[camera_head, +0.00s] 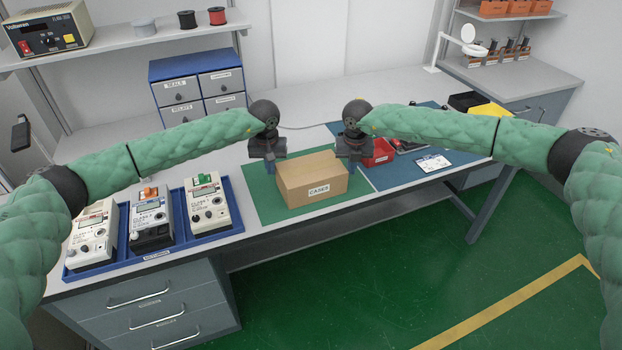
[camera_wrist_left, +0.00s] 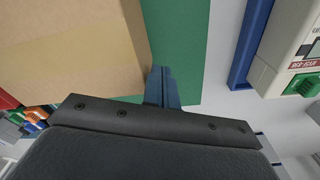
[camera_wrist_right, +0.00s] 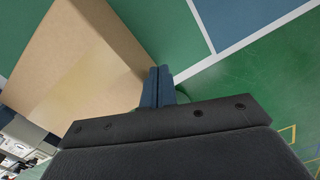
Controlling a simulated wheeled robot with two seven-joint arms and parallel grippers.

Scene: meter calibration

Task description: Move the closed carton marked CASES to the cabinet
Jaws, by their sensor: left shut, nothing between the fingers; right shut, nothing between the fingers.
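The closed brown carton marked CASES (camera_head: 312,181) stands flat on a green mat (camera_head: 263,193) on the bench. My left gripper (camera_head: 270,166) is shut and empty at the carton's left side. In the left wrist view its shut fingers (camera_wrist_left: 162,88) are beside the carton's wall (camera_wrist_left: 75,50). My right gripper (camera_head: 355,166) is shut and empty at the carton's right side. In the right wrist view its shut fingers (camera_wrist_right: 157,88) are close beside the carton (camera_wrist_right: 75,65). I cannot tell whether either touches it. A grey-blue cabinet (camera_head: 545,105) stands at the back right.
A blue tray (camera_head: 235,228) with three meters is left of the carton. A blue drawer unit (camera_head: 198,84) stands behind. A red bin (camera_head: 381,153) and a card (camera_head: 433,163) lie on a blue mat to the right. Green floor (camera_head: 400,260) is clear in front.

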